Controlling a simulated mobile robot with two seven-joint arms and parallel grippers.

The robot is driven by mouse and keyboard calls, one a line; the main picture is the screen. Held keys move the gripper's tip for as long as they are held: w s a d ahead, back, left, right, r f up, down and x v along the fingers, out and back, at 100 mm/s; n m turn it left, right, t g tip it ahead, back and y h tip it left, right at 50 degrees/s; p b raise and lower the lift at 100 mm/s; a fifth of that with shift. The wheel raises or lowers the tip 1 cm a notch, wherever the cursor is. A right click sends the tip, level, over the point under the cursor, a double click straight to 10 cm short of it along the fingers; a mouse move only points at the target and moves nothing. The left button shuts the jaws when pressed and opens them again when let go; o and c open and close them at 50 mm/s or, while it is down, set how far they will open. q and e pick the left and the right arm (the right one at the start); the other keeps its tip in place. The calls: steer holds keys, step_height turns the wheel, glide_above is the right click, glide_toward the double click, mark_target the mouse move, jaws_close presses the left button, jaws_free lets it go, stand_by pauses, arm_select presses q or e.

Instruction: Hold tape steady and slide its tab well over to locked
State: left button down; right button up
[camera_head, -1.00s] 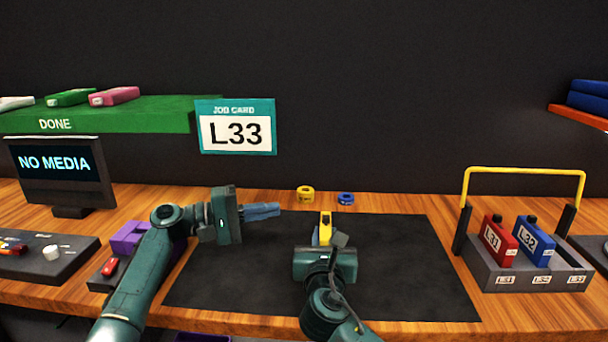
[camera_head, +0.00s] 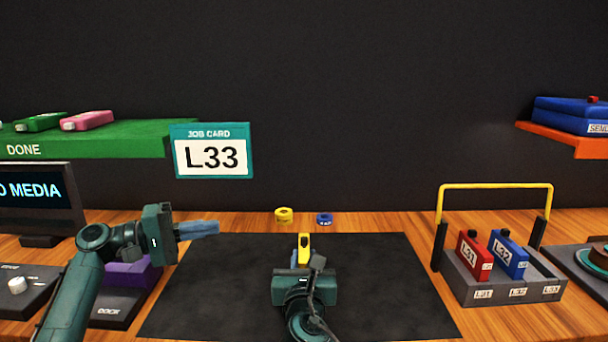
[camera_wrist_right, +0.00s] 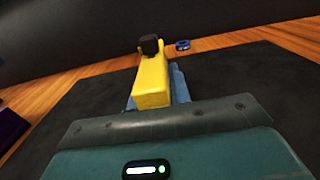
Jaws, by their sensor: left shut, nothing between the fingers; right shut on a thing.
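The yellow tape (camera_head: 304,243) is held by my right gripper (camera_head: 303,262) over the dark mat. In the right wrist view the tape (camera_wrist_right: 152,82) stands out between the blue fingers, with a dark knob (camera_wrist_right: 149,44) at its far end. I cannot make out its tab or which position it is in. My left gripper (camera_head: 214,228) is shut and empty, to the left of the tape and clear of it, with its blue fingers pointing right.
A rack (camera_head: 483,287) at the right holds the red L31 tape (camera_head: 473,256) and blue L32 tape (camera_head: 508,255). A yellow roll (camera_head: 283,214) and blue roll (camera_head: 324,219) lie behind the mat (camera_head: 223,300). A purple dock (camera_head: 127,275) is at left.

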steer(key=shift+f, duration=0.1)
steer(key=o, duration=1)
steer(key=s, duration=1.2)
steer(key=shift+o, duration=0.2)
steer(key=shift+o, duration=1.2)
